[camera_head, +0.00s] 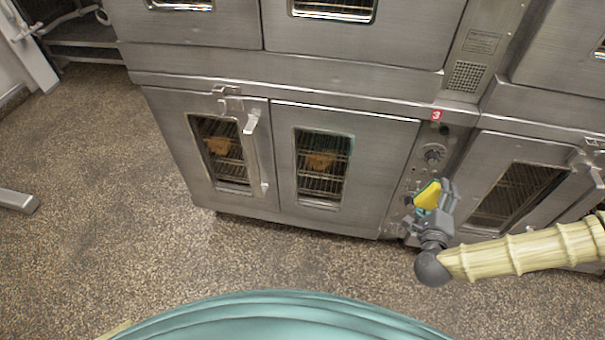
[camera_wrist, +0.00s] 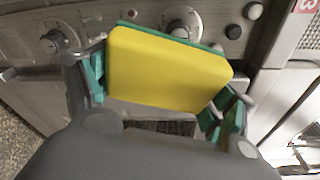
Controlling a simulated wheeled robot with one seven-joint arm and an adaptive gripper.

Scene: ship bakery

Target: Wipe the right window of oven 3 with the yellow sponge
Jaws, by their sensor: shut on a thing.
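My gripper (camera_head: 436,205) is shut on the yellow sponge (camera_head: 427,196), in front of the control panel at the right of oven 3. In the wrist view the sponge (camera_wrist: 168,68) sits between the green-padded fingers of my gripper (camera_wrist: 165,95), its green layer along the top edge. Oven 3 (camera_head: 385,155), marked by a red 3 label (camera_head: 436,114), is the lower oven in the middle. Its right window (camera_head: 322,165) has a brown smear in its middle, and racks show behind the glass. The sponge is to the right of this window and apart from it.
The left window (camera_head: 222,150) of oven 3 also has a brown smear. A door handle (camera_head: 254,145) stands out between the two doors. Knobs (camera_head: 433,154) line the control panel. Another oven (camera_head: 518,190) stands at the right. The speckled floor in front is clear.

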